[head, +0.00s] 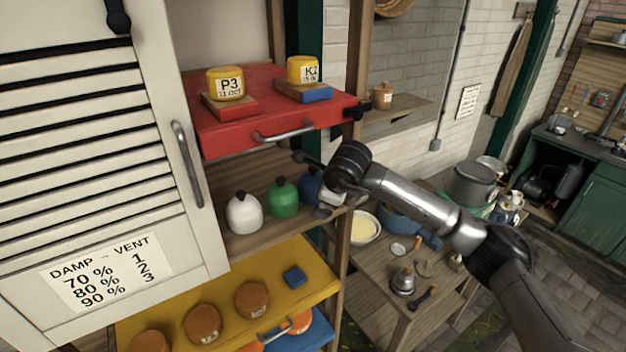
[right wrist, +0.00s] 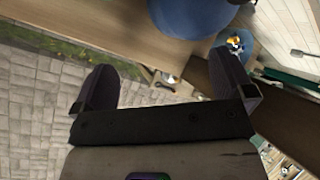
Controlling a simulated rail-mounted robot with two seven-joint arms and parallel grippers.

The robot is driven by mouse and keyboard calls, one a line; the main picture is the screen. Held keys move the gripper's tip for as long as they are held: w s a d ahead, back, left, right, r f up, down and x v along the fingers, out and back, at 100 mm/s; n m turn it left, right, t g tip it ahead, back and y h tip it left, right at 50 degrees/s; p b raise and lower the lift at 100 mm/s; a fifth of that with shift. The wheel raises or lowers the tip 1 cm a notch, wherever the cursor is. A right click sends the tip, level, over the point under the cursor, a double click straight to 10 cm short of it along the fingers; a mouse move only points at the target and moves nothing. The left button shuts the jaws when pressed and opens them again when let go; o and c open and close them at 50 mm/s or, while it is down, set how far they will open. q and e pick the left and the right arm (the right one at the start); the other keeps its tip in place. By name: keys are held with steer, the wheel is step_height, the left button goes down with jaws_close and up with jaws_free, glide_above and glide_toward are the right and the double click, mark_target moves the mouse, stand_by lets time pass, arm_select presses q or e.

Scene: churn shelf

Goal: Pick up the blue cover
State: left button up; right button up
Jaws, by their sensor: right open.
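The blue cover (head: 310,184) is a dark blue dome on the middle wooden shelf, right of the green cover (head: 282,198) and the white cover (head: 243,213). My right wrist and gripper partly hide it in the head view. My right gripper (head: 326,206) is at the shelf's right end, close in front of the blue cover. In the right wrist view my right gripper (right wrist: 166,72) is open, with nothing between its fingers. A rounded blue thing (right wrist: 188,16), apparently the blue cover, lies beyond the fingertips at the top edge, partly cut off. My left gripper is not in view.
A red drawer (head: 225,135) with two yellow-topped pieces juts out above the shelf. A yellow drawer (head: 225,290) with orange-brown rounds and a blue block juts out below. A white louvred door (head: 90,180) stands left. A cluttered wooden table (head: 375,275) is right.

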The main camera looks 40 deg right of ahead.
mark_target(316, 180)
steer(key=shift+w+d, duration=0.15)
steer(key=shift+w, duration=0.4)
steer(key=shift+w+d, duration=0.15)
steer(key=shift+w, duration=0.4)
steer(key=w+p, duration=0.1)
steer(key=w, duration=0.1)
steer(key=w+d+p, duration=0.1)
steer(key=w, duration=0.1)
steer(key=shift+r, duration=0.1)
steer(key=shift+w+d, duration=0.1)
steer(key=shift+w, duration=0.1)
steer(key=shift+w+f+p, duration=0.2)
steer(key=shift+f+p, duration=0.25)
steer(key=shift+f, duration=0.15)
steer(key=c, duration=0.6)
